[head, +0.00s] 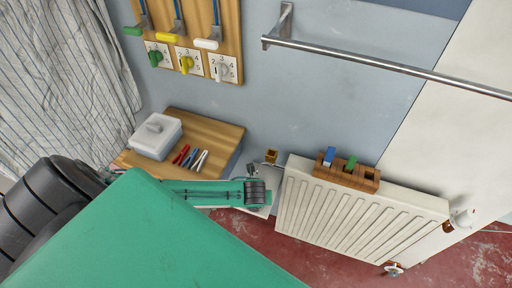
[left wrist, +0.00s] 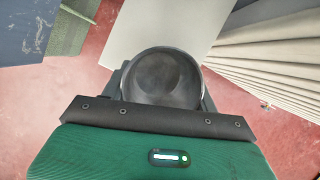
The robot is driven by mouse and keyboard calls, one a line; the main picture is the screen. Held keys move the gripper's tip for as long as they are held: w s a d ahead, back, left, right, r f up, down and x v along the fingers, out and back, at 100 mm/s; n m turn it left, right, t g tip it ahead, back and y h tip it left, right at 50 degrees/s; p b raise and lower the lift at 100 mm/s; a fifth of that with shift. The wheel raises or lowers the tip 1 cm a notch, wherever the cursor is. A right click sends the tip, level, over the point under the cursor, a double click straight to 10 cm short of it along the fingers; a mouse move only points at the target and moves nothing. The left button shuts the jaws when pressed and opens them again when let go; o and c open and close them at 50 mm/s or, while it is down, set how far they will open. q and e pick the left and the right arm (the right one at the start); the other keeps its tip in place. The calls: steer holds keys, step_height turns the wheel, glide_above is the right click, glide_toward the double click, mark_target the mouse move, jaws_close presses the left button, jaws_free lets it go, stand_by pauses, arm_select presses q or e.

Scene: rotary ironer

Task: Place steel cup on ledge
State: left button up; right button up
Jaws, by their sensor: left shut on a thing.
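The steel cup (left wrist: 162,78) shows in the left wrist view as a round, dark grey vessel seen from above, empty as far as I can see. My left gripper (left wrist: 162,85) is shut on it, with a dark finger on either side. In the head view my left gripper (head: 258,190) is left of the radiator, and the dark cup is hard to tell from the fingers. A pale flat surface (head: 262,210) lies below the gripper, also seen beyond the cup in the wrist view (left wrist: 150,25); it may be the ledge. My right gripper is not in view.
A white ribbed radiator (head: 350,215) stands close on the right, with a wooden block holder (head: 345,176) on top. A wooden surface at left bears a white lidded box (head: 156,137) and several coloured pens (head: 190,158). A steel rail (head: 390,66) crosses the wall above.

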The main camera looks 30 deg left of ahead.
arm_select(q)
steer(key=shift+w+a, duration=0.35)
steer(key=shift+w, duration=0.3)
steer(key=shift+w+a, duration=0.35)
steer(key=shift+w, duration=0.25)
steer(key=w, duration=0.1)
steer(key=a, duration=0.1)
steer(key=w, duration=0.1)
steer(key=shift+w+a+f+p, duration=0.25)
steer(key=shift+w+f+p, duration=0.05)
steer(key=shift+w+p, duration=0.05)
steer(key=shift+f, duration=0.4)
steer(key=shift+f, duration=0.1)
steer(key=o, duration=1)
steer(key=v, duration=1.2)
